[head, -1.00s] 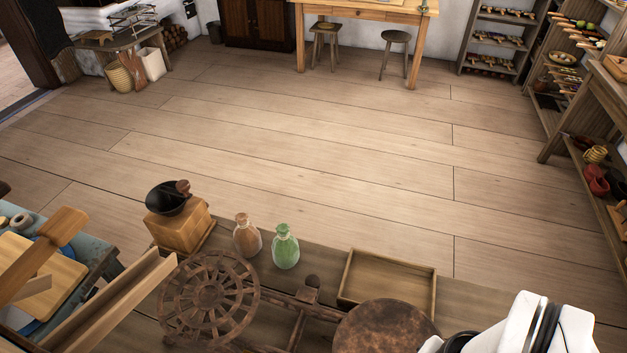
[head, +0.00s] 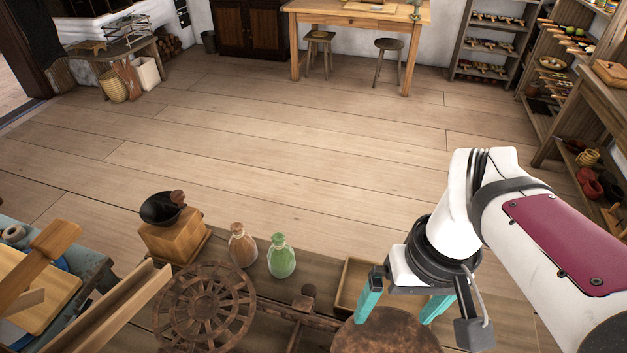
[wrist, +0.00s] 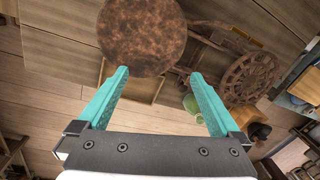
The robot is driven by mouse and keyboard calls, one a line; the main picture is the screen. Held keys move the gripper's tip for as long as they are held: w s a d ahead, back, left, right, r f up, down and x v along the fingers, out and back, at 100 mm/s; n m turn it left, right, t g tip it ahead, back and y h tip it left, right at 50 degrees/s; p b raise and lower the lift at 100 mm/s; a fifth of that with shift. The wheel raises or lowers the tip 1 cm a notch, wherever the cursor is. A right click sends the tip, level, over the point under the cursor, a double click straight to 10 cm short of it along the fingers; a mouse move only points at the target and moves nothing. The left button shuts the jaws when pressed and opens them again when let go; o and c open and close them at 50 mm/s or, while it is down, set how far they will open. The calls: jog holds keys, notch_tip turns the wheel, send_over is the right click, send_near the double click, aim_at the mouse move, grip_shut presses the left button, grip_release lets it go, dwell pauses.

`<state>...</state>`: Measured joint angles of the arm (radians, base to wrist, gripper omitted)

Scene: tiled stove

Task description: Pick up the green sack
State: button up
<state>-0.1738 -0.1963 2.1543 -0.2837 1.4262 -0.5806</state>
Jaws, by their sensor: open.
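The green sack (head: 281,258) is small, with a tied neck, and stands upright on the wooden table beside a similar brown sack (head: 242,247). In the wrist view the green sack (wrist: 190,103) shows partly, behind the right-hand finger. My gripper (head: 394,318) has teal fingers. It is open with nothing between them, to the right of the green sack and above the round rusty disc. The gripper also shows in the wrist view (wrist: 159,74), with its fingers spread wide.
A coffee grinder (head: 173,235) stands left of the brown sack. A shallow wooden tray (head: 352,277) lies right of the green sack, partly hidden by my gripper.

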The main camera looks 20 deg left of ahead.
jog(key=w+a+n, duration=0.6)
jog(key=w+n, duration=0.1)
jog(key=w, duration=0.1)
jog(key=n+h, duration=0.1)
jog(key=n, duration=1.5)
send_over(281, 255)
jog(key=w, duration=0.2)
notch_tip(281, 255, down, 7)
jog(key=shift+s+f, duration=0.1)
jog(key=shift+n, duration=0.3)
jog(key=f, duration=1)
jog(key=a+f, duration=0.1)
jog(key=f, duration=0.5)
jog(key=shift+r, duration=0.1)
jog(key=c, duration=1.5)
jog(key=shift+r, duration=0.1)
jog(key=shift+c, duration=0.2)
